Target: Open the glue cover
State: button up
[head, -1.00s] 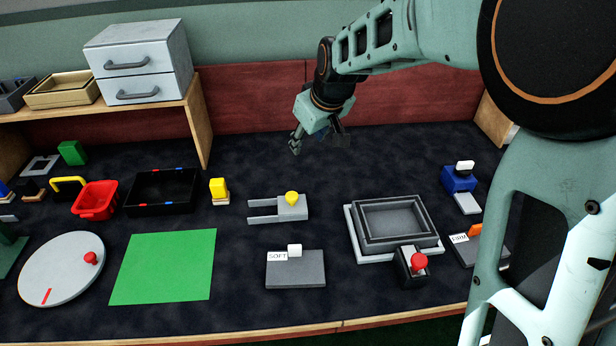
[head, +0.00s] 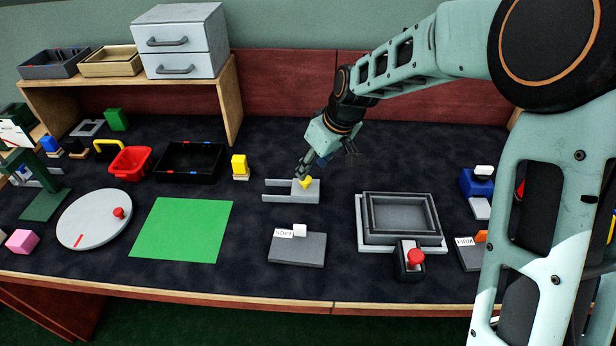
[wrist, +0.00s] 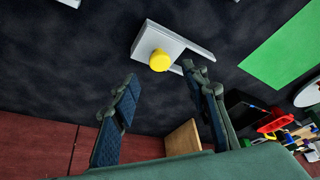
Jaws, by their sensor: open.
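A grey sliding plate (head: 308,196) with a yellow knob (head: 305,182) lies on the dark table, with two grey rails (head: 280,190) reaching left from it. It looks like the cover, though no label on it reads glue. My gripper (head: 302,172) is just behind the knob in the head view, angled down. In the wrist view the jaws of my gripper (wrist: 160,78) are apart and empty. The yellow knob (wrist: 160,60) shows just beyond the fingertips, near the right one. Whether a finger touches the knob or rail cannot be told.
A grey tray (head: 400,218) and a red-knobbed device (head: 412,262) stand to the right. The table behind the plate is clear.

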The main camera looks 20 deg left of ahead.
aim_at(308, 180)
jog(key=x, duration=0.5)
jog(key=shift+w+a+f, duration=0.15)
jog(key=shift+f, duration=0.2)
jog(key=shift+c, duration=0.6)
grip_shut()
